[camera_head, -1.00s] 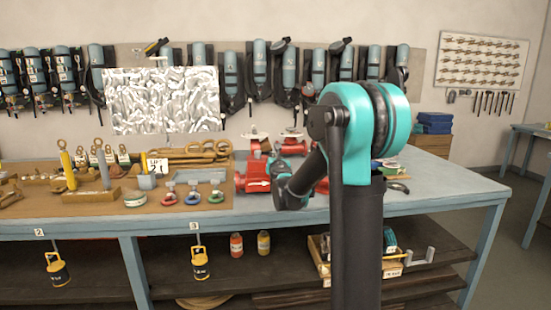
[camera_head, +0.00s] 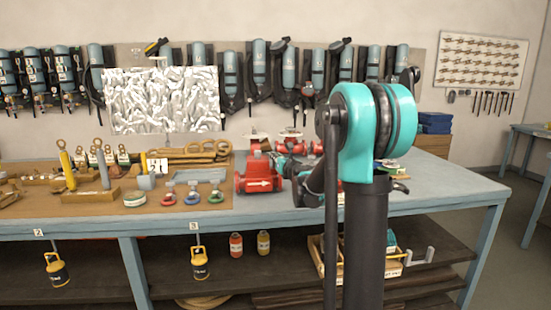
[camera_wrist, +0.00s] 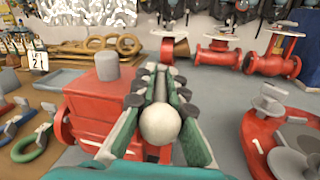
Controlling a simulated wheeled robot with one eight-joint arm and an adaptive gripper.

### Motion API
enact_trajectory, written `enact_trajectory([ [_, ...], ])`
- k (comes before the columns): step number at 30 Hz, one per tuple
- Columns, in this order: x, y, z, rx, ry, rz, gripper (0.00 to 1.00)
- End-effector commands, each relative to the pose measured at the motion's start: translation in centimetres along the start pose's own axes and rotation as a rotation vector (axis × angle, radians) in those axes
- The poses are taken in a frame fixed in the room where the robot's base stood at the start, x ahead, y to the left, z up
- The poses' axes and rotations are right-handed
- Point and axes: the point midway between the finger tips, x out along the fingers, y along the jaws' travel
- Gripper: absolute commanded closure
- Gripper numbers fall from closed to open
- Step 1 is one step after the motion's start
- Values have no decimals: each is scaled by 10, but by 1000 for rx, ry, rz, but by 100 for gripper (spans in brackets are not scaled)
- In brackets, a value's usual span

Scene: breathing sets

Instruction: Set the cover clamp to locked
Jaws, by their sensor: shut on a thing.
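A red flanged body (camera_wrist: 98,98) with a grey cylinder on top fills the left middle of the wrist view. In the head view the red body (camera_head: 258,173) has a white arrow and stands near the bench's front edge. My gripper (camera_wrist: 161,78) reaches over its right side, with its fingers close together. A pale ball-ended piece (camera_wrist: 160,124), which looks like a clamp handle, lies between the fingers, with the ball nearest the camera. The fingers hide the rest of it, so I cannot tell the clamp's position.
Another red body (camera_wrist: 262,135) with a grey disc lies close on the right. Red valves (camera_wrist: 272,52) stand behind. Coloured shackles (camera_wrist: 33,143) and a "LIFT 21" sign (camera_wrist: 39,60) are on the left. Bare bench (camera_head: 440,182) lies right of my arm.

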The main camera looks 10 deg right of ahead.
Motion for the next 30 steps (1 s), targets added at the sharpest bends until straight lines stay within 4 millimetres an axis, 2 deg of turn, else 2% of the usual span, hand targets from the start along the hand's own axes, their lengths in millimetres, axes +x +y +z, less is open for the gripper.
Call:
enact_trajectory([
  [1, -2, -6, 0, 0, 7, 34, 100],
  [15, 1, -18, 2, -1, 86, 425, 100],
  [30, 4, -20, 2, -2, 123, 609, 100],
])
